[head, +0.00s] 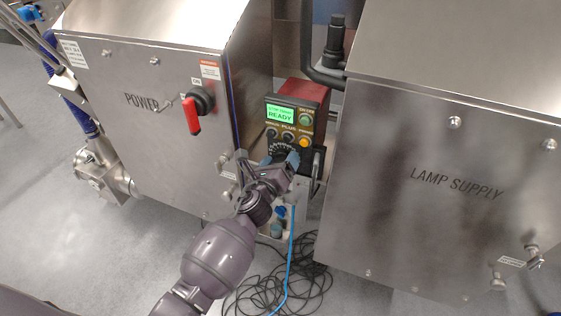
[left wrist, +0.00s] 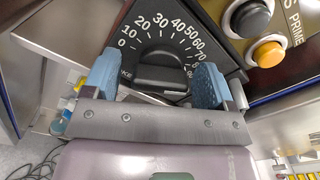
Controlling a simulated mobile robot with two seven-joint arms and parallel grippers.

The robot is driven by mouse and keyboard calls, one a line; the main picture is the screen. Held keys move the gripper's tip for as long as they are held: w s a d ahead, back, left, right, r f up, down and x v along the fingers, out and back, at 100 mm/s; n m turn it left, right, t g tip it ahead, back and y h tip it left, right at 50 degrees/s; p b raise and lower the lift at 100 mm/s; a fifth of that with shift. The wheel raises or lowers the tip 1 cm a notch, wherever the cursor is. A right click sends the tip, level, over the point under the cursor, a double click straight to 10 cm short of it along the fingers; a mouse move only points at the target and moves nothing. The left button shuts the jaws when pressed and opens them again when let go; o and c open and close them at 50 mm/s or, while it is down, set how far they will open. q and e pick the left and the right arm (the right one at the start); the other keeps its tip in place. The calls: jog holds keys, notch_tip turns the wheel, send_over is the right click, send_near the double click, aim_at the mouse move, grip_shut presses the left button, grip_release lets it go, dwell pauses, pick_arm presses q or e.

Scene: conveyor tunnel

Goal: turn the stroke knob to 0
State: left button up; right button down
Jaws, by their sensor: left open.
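The stroke knob (left wrist: 162,70) is a black dial with a raised bar grip and a white scale from 0 at the left over the top to 70 and beyond at the right. Its bar lies nearly level in the left wrist view; I cannot tell which mark it points to. In the head view the dial (head: 283,148) is partly hidden by my gripper. My left gripper (head: 268,160) is open at the dial. In the left wrist view its blue fingers (left wrist: 157,72) stand on either side of the knob, with gaps to the bar. My right gripper is not in view.
The pump's green screen (head: 281,113) reads READY. A black button (left wrist: 251,18) and a yellow button (left wrist: 268,52) sit right of the dial. The power box (head: 150,120) with its red switch stands left, the lamp supply box (head: 440,215) right. Cables lie on the floor below.

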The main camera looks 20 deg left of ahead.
pick_arm(q)
jog(key=shift+c, duration=0.3)
jog(key=c, duration=0.9)
